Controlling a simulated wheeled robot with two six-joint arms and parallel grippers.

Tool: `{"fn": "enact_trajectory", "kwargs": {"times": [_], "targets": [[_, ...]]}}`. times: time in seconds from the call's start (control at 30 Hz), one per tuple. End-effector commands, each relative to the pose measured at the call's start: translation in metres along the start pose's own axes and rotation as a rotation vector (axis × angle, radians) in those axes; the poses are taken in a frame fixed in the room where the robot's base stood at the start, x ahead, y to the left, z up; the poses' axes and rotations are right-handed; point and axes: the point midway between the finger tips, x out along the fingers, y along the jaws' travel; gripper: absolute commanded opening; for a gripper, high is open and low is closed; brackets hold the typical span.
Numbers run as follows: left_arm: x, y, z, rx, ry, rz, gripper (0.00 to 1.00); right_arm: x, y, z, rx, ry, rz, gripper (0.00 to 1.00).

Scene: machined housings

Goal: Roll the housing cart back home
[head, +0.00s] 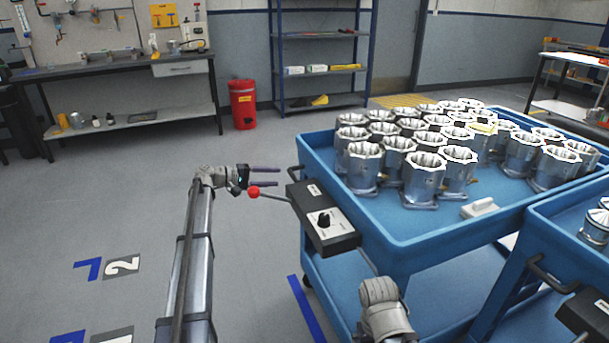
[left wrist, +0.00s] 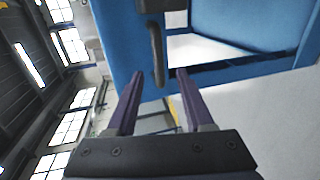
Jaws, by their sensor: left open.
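The blue housing cart (head: 318,150) stands right of centre in the head view, with several silver machined housings (head: 423,175) on its top tray. A black handle (head: 296,174) sticks out at its left end; a dark bar of it (left wrist: 157,45) shows in the left wrist view. A black control box (head: 325,222) with a red-knobbed lever is at the cart's near left edge. My left gripper (head: 278,182) is open, its fingers pointing at the handle. In the left wrist view the handle lies between the open fingertips (left wrist: 158,74); no grip shows.
A second blue cart (head: 540,222) stands close at the right. A red bin (head: 243,105), a blue shelf rack (head: 318,100) and a workbench (head: 120,70) line the back. Blue floor marks and a "2" plate (head: 122,265) lie on open grey floor at the left.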

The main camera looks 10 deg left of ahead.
Motion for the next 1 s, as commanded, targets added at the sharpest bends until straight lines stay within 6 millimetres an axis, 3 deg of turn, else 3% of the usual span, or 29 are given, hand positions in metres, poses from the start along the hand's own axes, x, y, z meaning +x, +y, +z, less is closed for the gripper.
{"fn": "enact_trajectory", "kwargs": {"times": [0.37,0.8,1.0], "targets": [[0.006,0.001,-0.002,-0.001,0.001,0.006,0.52,0.002,0.0,0.0,0.0,0.0,0.0,0.97],[0.066,0.0,-0.002,0.0,-0.001,0.005,0.52,0.015,-0.001,-0.001,-0.001,0.0,0.002,0.97],[0.077,0.001,-0.002,-0.001,0.002,0.005,0.52,0.017,-0.001,-0.001,-0.001,0.0,0.003,0.97]]}}
